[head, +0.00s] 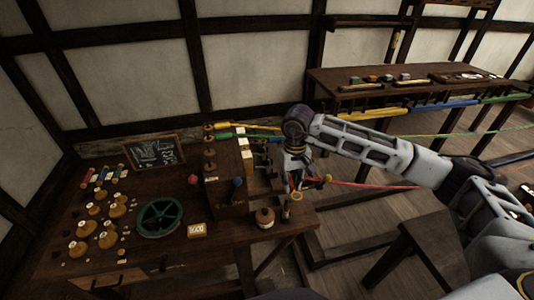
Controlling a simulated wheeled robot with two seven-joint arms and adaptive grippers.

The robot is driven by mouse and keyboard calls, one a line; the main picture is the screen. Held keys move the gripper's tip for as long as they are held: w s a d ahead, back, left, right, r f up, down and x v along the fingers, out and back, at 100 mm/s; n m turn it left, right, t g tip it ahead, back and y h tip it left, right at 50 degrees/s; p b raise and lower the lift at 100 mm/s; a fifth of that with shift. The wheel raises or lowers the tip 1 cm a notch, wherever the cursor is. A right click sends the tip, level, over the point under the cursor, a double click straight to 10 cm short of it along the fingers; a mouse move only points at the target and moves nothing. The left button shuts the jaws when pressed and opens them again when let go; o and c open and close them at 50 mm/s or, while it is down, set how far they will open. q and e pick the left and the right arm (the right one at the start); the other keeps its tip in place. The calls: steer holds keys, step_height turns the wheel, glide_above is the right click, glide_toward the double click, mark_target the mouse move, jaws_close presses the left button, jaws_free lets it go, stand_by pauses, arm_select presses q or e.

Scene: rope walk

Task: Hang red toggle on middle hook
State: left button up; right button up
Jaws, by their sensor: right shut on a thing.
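My right gripper (297,182) points down beside the wooden box with hooks (230,180), at the right end of the bench. It is shut on the toggle at the end of the red rope; the toggle itself is mostly hidden by the fingers. The red rope (375,184) runs from the gripper off to the right, behind my right arm. The hooks on the box's right side are small and dark, and I cannot tell which is the middle one. The toggle appears apart from the box. My left gripper is not in view.
A yellow rope (255,126) and a green rope (232,135) end at the box's back. The bench (150,250) holds a green wheel (161,217), several wooden knobs, a chalkboard (154,152) and a small pot (265,217). A second table (330,78) stands behind; a stool (425,235) stands front right.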

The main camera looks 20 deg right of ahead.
stand_by(0.3)
steer(key=shift+s+f+y+b, duration=0.2)
steer(key=shift+s+f, duration=0.1)
steer(key=shift+f, duration=0.35)
steer(key=shift+s+f+y+b, duration=0.2)
steer(key=shift+s+f, duration=0.05)
steer(key=shift+f, duration=0.4)
steer(key=shift+d, duration=0.1)
